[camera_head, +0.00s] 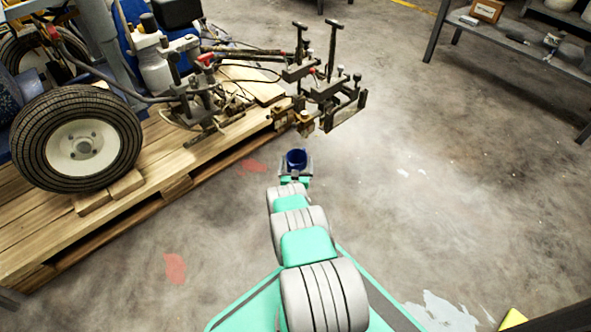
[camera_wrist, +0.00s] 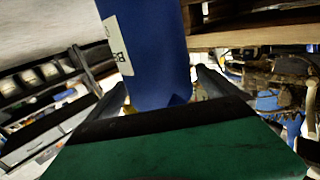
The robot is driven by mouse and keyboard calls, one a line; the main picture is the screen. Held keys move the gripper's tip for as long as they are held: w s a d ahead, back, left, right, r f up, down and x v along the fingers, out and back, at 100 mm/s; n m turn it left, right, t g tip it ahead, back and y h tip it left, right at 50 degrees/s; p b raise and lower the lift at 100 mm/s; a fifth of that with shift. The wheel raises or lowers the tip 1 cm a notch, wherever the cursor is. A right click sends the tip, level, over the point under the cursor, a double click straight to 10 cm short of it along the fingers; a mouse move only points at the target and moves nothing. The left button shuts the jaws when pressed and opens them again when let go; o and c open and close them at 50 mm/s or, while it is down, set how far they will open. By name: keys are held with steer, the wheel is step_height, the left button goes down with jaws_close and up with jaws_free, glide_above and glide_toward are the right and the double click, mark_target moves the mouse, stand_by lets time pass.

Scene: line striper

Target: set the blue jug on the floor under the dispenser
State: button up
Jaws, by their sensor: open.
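The blue jug (camera_head: 297,156) is small in the head view, at the far end of my arm, just below the striper's front assembly in the picture. In the wrist view the jug (camera_wrist: 150,55) fills the middle, with a pale label on its left side. My gripper (camera_head: 296,168) is open, with one finger on each side of the jug; I cannot tell whether they touch it. The dispenser seems to be part of the metal assembly (camera_head: 305,118) overhanging the pallet's edge. The jug's base is hidden, so its contact with the floor is unclear.
The line striper, with its large wheel (camera_head: 80,140), stands on a wooden pallet (camera_head: 95,225) at left. A metal shelf (camera_head: 510,50) with a small box stands at upper right. The concrete floor (camera_head: 430,210) to the right is clear. A yellow object (camera_head: 513,319) is at the lower right.

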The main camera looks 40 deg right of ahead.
steer(key=p+v, duration=0.4)
steer(key=v, duration=0.6)
steer(key=w+d+r+m+g, duration=0.2)
steer(key=w+r+m+g, duration=0.15)
steer(key=w+r, duration=1.1)
steer(key=a+r+n+g+y, duration=0.1)
steer(key=a+r+g+y, duration=0.1)
steer(key=a+r, duration=0.45)
steer(key=a+r+n+g+y, duration=0.1)
steer(key=a+r+y, duration=0.25)
steer(key=r, duration=0.55)
steer(key=s+a+r+n+g+y, duration=0.1)
steer(key=s+a+r+n+y, duration=0.15)
steer(key=s+a+r, duration=0.5)
steer(key=s+a+r+n+g+y, duration=0.1)
steer(key=s+a+r+n+y, duration=0.2)
steer(key=s+a, duration=0.6)
steer(key=s+a+r+n+g, duration=0.1)
steer(key=s+a+n, duration=0.1)
steer(key=s+a, duration=0.3)
steer(key=s+a+r+n+g+y, duration=0.1)
steer(key=s+a, duration=0.4)
steer(key=s, duration=0.8)
steer(key=shift+a+r+n+g, duration=0.2)
steer(key=shift+r+n+g, duration=0.2)
steer(key=shift+n, duration=0.4)
